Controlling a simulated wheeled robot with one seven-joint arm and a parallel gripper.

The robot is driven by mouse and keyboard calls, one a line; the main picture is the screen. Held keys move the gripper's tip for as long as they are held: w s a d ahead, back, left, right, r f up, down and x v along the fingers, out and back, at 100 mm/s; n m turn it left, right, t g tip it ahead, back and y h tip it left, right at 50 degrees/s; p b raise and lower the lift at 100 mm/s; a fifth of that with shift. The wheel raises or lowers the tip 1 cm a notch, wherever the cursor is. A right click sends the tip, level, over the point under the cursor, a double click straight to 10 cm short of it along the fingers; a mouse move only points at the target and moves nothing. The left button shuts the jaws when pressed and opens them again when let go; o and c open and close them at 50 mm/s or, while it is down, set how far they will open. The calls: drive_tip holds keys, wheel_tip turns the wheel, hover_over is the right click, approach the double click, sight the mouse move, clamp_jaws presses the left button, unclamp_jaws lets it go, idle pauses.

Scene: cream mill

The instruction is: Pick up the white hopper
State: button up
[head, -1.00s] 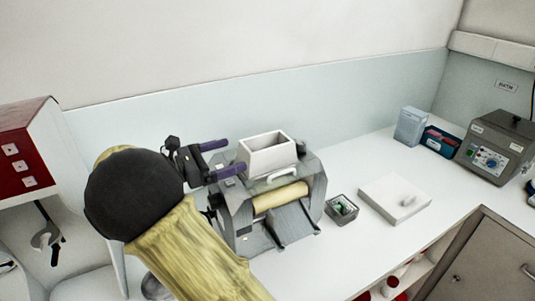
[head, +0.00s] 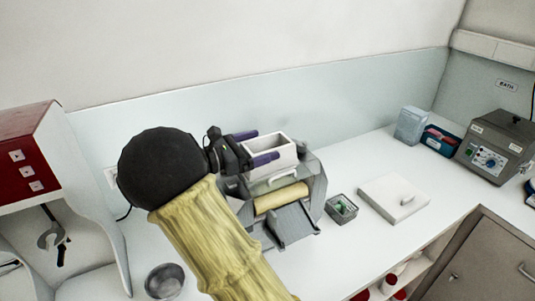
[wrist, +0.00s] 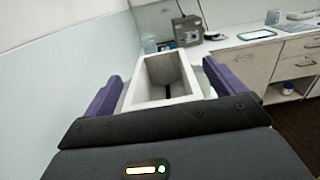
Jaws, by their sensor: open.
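The white hopper (head: 283,149) is an open-topped rectangular box on top of the grey mill (head: 313,186), which has a cream roller at its front. My gripper (head: 262,147) is open, with its two purple fingers at the hopper's left end in the head view. In the wrist view the hopper (wrist: 146,89) lies between the fingers of my gripper (wrist: 165,85), one finger on each side. A gap shows on both sides near the fingertips. The hopper's near end is partly hidden by the gripper body in the wrist view.
A small tray with green contents (head: 341,208) and a white lidded slab (head: 394,198) lie right of the mill. A grey bath unit (head: 494,143) and blue containers (head: 412,125) stand at the back right. A metal bowl (head: 165,281) is at the front left. The wall is close behind.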

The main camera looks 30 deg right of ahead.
drive_tip(key=shift+d, duration=0.65)
drive_tip(key=c, duration=1.1)
